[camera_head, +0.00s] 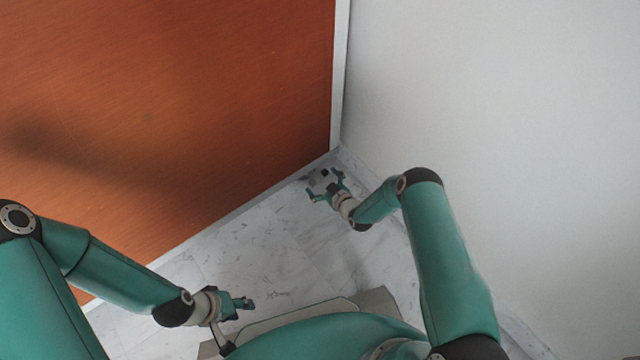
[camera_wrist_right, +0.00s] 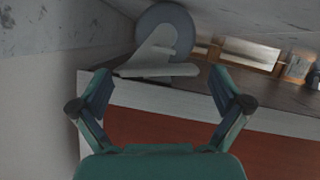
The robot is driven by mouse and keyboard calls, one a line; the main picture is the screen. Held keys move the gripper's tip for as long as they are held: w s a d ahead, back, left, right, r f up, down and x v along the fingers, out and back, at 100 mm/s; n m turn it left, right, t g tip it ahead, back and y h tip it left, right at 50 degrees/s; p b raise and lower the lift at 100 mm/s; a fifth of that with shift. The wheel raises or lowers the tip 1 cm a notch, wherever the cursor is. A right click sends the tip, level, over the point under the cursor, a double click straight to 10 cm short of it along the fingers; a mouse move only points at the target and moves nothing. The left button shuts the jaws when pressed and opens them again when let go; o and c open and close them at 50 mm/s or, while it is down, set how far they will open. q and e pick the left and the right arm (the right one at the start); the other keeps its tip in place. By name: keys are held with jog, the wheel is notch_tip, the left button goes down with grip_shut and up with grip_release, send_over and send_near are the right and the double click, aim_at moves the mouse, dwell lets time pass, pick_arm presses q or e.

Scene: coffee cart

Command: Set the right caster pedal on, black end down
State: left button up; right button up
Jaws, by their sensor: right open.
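In the right wrist view, a grey round caster wheel (camera_wrist_right: 176,17) stands at the edge of the brown panel. A pale grey, wedge-shaped pedal (camera_wrist_right: 155,63) projects in front of it. I cannot make out a black end or which way the pedal is tilted. My right gripper (camera_wrist_right: 160,76) is open, its fingers apart on either side of the pedal, with no clear contact. In the head view the right gripper (camera_head: 324,184) is low in the corner, over a small grey part of the caster (camera_head: 321,178). My left gripper (camera_head: 243,303) is away at lower left; its finger gap is unclear.
A large orange-brown panel (camera_head: 170,90) and a white wall (camera_head: 490,130) close in the corner around the right gripper. The marble floor (camera_head: 260,260) is clear between the arms. Behind the wheel, blurred brown and white items (camera_wrist_right: 249,54) show in the wrist view.

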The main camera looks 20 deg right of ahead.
jog(key=shift+w+a+f, duration=0.15)
jog(key=shift+w, duration=0.35)
